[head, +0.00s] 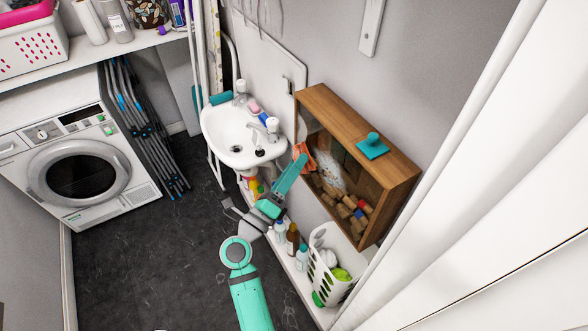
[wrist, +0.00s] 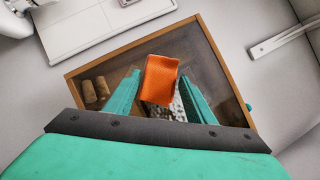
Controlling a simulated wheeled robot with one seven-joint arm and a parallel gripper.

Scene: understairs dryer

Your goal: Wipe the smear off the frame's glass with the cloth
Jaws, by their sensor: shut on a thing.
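The frame (head: 401,178) is a deep wooden box with a glass front, mounted on the wall right of the sink; corks show behind the glass. A whitish speckled smear (head: 331,177) lies on the glass, left of the middle in the head view. My gripper (head: 300,161) is shut on an orange cloth (head: 306,152) at the glass's left part, beside the smear. In the wrist view the cloth (wrist: 160,78) sticks out between the teal fingers, over the frame (wrist: 222,62). The smear (wrist: 179,111) shows partly below it. I cannot tell whether cloth touches glass.
A teal knobbed block (head: 372,147) sits on the frame's top. The sink (head: 238,135) is to the left. A low shelf below holds bottles (head: 292,238) and a white basket (head: 328,268). A white panel (head: 510,130) bounds the right. Dark floor (head: 150,255) is open at left.

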